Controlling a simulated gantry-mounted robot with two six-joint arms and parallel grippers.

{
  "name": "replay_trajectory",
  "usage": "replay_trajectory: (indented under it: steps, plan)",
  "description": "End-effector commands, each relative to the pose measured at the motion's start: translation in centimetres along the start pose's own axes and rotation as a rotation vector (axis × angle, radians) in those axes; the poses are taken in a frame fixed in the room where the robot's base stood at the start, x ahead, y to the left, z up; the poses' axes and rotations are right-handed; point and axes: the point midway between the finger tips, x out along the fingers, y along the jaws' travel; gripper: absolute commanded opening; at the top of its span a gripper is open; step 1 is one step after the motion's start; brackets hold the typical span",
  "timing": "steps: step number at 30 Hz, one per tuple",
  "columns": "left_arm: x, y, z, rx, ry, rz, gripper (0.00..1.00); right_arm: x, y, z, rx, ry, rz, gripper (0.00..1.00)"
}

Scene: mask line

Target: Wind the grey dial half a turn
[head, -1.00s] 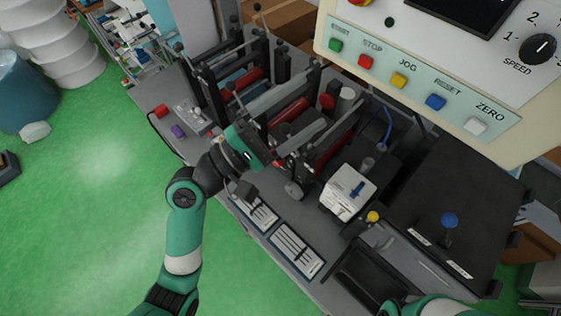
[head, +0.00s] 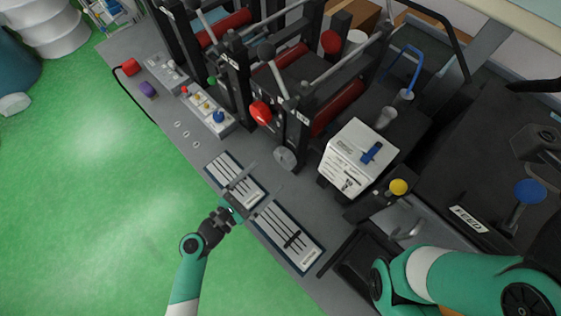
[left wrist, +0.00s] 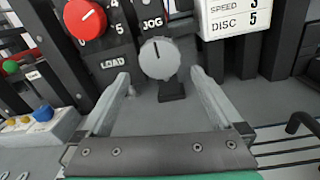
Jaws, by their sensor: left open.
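The grey dial (head: 284,158) is a round knob on the front of the black machine. My left gripper (head: 256,181) is open and empty, in front of and below the dial in the head view. In the left wrist view its two fingers (left wrist: 160,78) point toward the dial, one to each side, and do not appear to touch it. My right arm shows at lower right in the head view, but I cannot make out its gripper.
A red dial (left wrist: 85,18) marked LOAD sits left of the grey one. A white sign block (head: 358,158) stands to the right. Slotted panels (head: 288,238) lie on the bench below. A button box (head: 208,110) is at left.

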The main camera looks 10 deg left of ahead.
Motion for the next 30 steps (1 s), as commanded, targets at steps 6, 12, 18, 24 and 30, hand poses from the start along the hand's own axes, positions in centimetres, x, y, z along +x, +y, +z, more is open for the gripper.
replay_trajectory:
  steps: [6,12,18,24,30]
  plan:
    - [4.9,-0.1,-0.1,0.002,-0.002,-0.003,1.0,-0.8,0.0,0.8,0.0,-0.001,0.0,0.0]
    - [7.0,0.0,-0.1,0.001,0.0,0.0,1.0,-1.1,0.0,1.1,0.0,-0.001,0.0,0.0]
    - [7.2,0.0,0.0,0.001,0.0,0.001,1.0,-1.1,0.0,1.0,0.0,-0.001,0.0,0.0]
    - [7.1,0.0,0.0,0.001,0.0,0.001,0.77,-1.1,0.0,1.0,0.0,-0.001,0.0,0.0]
    - [7.1,0.0,0.0,0.001,0.0,0.001,0.41,-1.1,0.0,1.0,0.0,-0.001,0.0,0.0]
